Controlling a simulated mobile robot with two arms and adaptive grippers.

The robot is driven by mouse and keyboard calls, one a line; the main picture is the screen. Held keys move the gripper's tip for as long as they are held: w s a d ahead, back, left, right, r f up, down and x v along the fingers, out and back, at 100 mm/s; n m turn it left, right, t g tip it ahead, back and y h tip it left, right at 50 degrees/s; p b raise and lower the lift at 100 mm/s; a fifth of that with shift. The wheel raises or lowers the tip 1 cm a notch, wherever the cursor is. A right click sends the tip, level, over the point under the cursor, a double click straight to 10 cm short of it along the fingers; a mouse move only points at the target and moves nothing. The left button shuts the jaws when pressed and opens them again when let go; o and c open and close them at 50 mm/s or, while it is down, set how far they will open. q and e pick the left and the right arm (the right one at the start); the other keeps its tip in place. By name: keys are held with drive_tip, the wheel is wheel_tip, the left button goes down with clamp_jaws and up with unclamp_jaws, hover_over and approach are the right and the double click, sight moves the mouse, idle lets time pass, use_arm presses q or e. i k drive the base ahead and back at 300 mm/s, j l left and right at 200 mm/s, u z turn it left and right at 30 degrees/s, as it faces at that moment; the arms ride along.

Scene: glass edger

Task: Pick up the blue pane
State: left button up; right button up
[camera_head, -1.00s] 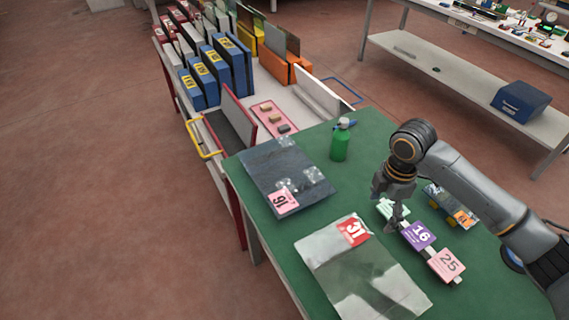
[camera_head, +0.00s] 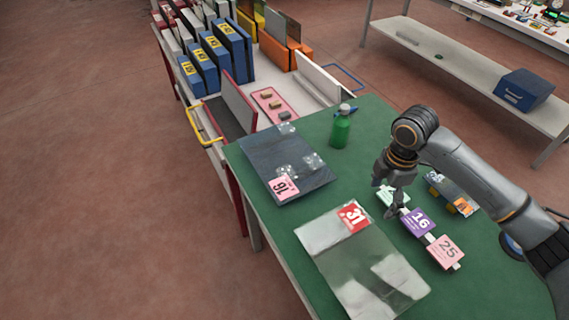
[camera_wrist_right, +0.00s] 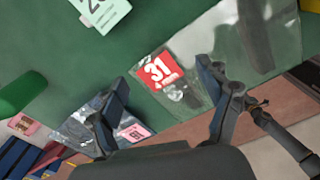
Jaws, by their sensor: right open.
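A dark, bluish see-through pane (camera_head: 272,160) with a pink number tag lies flat on the green table, left of the green bottle. My right gripper (camera_head: 395,208) is above the table near a row of number cards, right of and apart from the panes. In the wrist view the right gripper (camera_wrist_right: 165,95) has its fingers spread with nothing between them. My left gripper is out of view.
A clearer grey pane (camera_head: 362,262) with a red 31 tag lies nearer the front. The green bottle (camera_head: 340,130) stands at the back. Number cards (camera_head: 421,223) and a small block-propped plate (camera_head: 452,193) lie at right. A rack (camera_head: 210,140) adjoins the table.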

sight(289, 167)
drive_tip(key=i+j+z, duration=0.25)
drive_tip(key=j+z, duration=0.2)
drive_tip(key=j, duration=0.8)
drive_tip(key=j+z, duration=0.45)
drive_tip(key=j, duration=0.8)
drive_tip(key=i+j, duration=0.05)
